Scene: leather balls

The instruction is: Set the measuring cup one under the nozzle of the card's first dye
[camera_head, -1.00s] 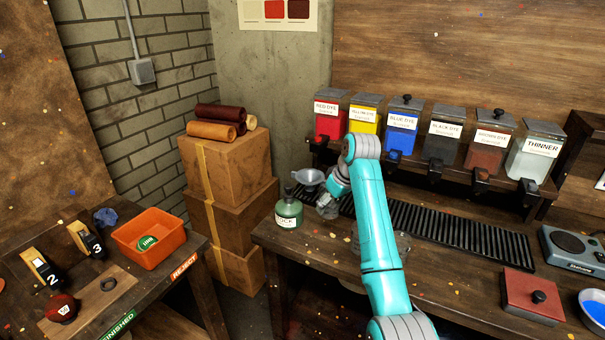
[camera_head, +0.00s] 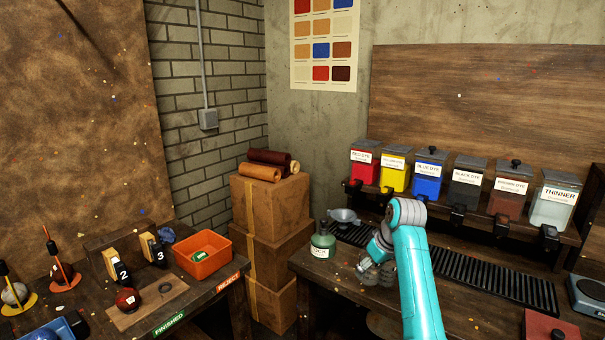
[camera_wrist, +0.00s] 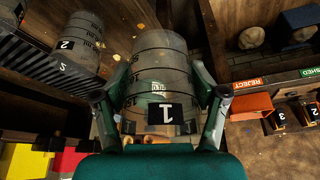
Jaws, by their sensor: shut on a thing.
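Measuring cup one (camera_wrist: 160,58), a clear cup with a black "1" label, sits between the two fingers of my gripper (camera_wrist: 162,85) in the wrist view. The gripper is shut on it. In the head view my gripper (camera_head: 376,252) is over the bench, left of the dye row and partly hidden by my arm; the cup is hard to make out there. Measuring cup two (camera_wrist: 80,42) shows at the upper left of the wrist view. The red dye (camera_head: 364,168), yellow dye (camera_head: 394,172), blue dye (camera_head: 427,180), black dye (camera_head: 465,185) and brown dye (camera_head: 507,195) dispensers have black nozzles below.
A colour chart (camera_head: 325,45) hangs on the wall. A thinner dispenser (camera_head: 554,200) ends the row. A black slatted rack (camera_head: 480,272) lies below the nozzles. An orange bin (camera_head: 205,258) is left.

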